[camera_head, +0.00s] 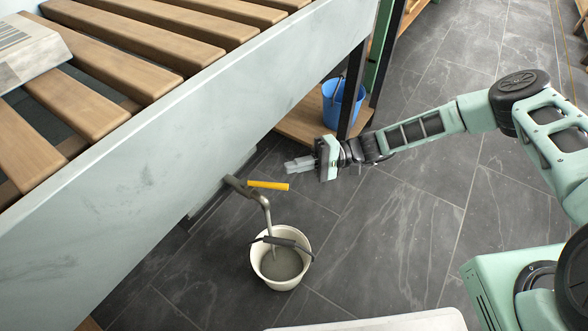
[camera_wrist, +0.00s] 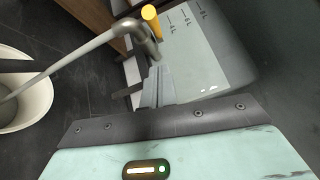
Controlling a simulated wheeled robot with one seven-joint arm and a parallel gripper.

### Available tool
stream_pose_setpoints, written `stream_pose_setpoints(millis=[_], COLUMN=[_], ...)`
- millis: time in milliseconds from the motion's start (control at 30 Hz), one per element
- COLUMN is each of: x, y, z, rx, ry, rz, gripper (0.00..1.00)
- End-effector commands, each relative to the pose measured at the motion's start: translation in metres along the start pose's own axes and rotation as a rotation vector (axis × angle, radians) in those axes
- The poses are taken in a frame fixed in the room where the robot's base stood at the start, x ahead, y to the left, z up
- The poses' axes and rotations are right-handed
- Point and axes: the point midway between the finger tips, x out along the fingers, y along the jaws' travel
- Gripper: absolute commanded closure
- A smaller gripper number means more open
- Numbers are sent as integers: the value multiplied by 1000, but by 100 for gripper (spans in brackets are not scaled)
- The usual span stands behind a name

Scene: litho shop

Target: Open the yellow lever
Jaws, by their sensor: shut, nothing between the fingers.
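The yellow lever (camera_head: 268,185) is a short bar on top of a grey tap (camera_head: 236,184) that comes out of the pale trough's side. In the head view it points right, while the bent grey spout (camera_head: 265,212) runs down into a white bucket (camera_head: 256,268). My gripper (camera_head: 288,166) is shut and empty, just above and right of the lever's free end, apparently not touching it. In the wrist view the lever (camera_wrist: 151,18) shows nearly end-on, beyond the shut fingers (camera_wrist: 157,84), with the tap (camera_wrist: 130,32) beside it.
The white bucket holds grey liquid and has a dark handle grip across it. The large trough (camera_head: 140,160) with wooden slats (camera_head: 120,65) fills the left. A blue bucket (camera_head: 343,103) stands on a low wooden shelf (camera_head: 303,122). The tiled floor (camera_head: 390,235) at centre right is clear.

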Motion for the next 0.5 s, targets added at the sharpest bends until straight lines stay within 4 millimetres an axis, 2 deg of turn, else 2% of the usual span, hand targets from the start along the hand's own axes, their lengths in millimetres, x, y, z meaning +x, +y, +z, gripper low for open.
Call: stream_pose_setpoints(millis=[33, 300, 500], x=[-13, -62, -86], y=[-2, 1, 3], z=[3, 17, 23], rx=[2, 2, 2], ry=[6, 6, 3], rz=[1, 1, 1], gripper=[100, 100, 100])
